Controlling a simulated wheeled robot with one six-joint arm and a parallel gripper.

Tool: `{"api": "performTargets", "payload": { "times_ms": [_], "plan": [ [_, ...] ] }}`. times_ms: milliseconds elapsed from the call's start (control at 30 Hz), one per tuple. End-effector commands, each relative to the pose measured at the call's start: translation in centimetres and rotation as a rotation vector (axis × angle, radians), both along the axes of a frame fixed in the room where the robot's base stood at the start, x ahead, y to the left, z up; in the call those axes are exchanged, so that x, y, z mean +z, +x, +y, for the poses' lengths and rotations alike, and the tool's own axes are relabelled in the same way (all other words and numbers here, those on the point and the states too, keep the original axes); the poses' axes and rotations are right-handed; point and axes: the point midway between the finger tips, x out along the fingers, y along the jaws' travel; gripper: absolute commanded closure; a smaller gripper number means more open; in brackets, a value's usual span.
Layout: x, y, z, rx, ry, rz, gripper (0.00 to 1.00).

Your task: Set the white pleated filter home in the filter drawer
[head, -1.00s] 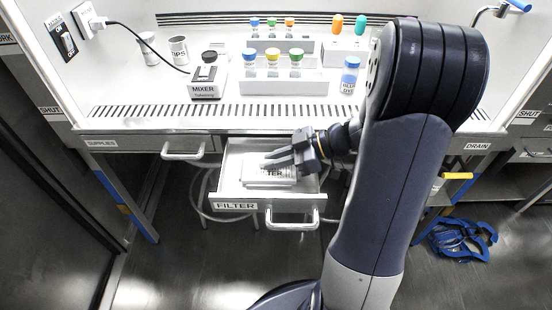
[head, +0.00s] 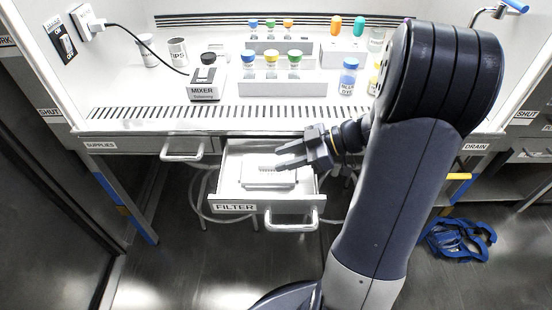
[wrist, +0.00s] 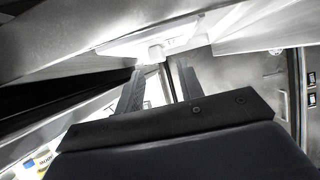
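The filter drawer (head: 229,181) is pulled out below the bench, with a FILTER label on its front. A white block with a ridged grey strip, which looks like the pleated filter (head: 268,180), lies flat inside it. I cannot tell whether it is fully seated. My gripper (head: 277,157) is over the drawer, above and slightly right of the filter. In the wrist view the open fingers (wrist: 160,70) point toward a white part in the drawer, partly cut off by the drawer walls.
The drawer handle (head: 292,222) sticks out at the front. The bench edge (head: 150,138) runs just behind and above the drawer. On the bench stand a mixer (head: 206,84), a rack with capped vials (head: 283,84) and a blue-capped bottle (head: 348,77). A blue item (head: 455,241) lies on the floor.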

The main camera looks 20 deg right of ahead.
Motion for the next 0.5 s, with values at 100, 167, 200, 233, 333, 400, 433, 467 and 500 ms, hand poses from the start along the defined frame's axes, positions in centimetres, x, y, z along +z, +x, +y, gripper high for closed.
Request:
{"api": "performTargets", "payload": {
  "times_ms": [100, 167, 200, 233, 333, 400, 433, 467, 500],
  "plan": [
    [1.3, -0.7, -2.5, -0.006, -0.001, -0.004, 0.64],
    [1.8, -1.1, -3.6, -0.005, -0.002, -0.003, 0.64],
    [2.2, -1.3, -4.3, -0.005, -0.001, -0.002, 0.64],
    [2.4, -1.4, -4.8, -0.004, -0.002, -0.003, 0.64],
    [3.1, -1.9, -6.2, -0.004, -0.001, -0.001, 0.64],
    [3.5, -2.1, -6.8, -0.002, 0.000, -0.001, 0.64],
    [3.6, -2.2, -7.0, -0.002, -0.001, -0.001, 0.64],
    [3.6, -2.3, -7.2, -0.002, -0.001, -0.001, 0.64],
    [3.7, -2.4, -7.4, -0.002, 0.000, -0.001, 0.64]
  ]
}}
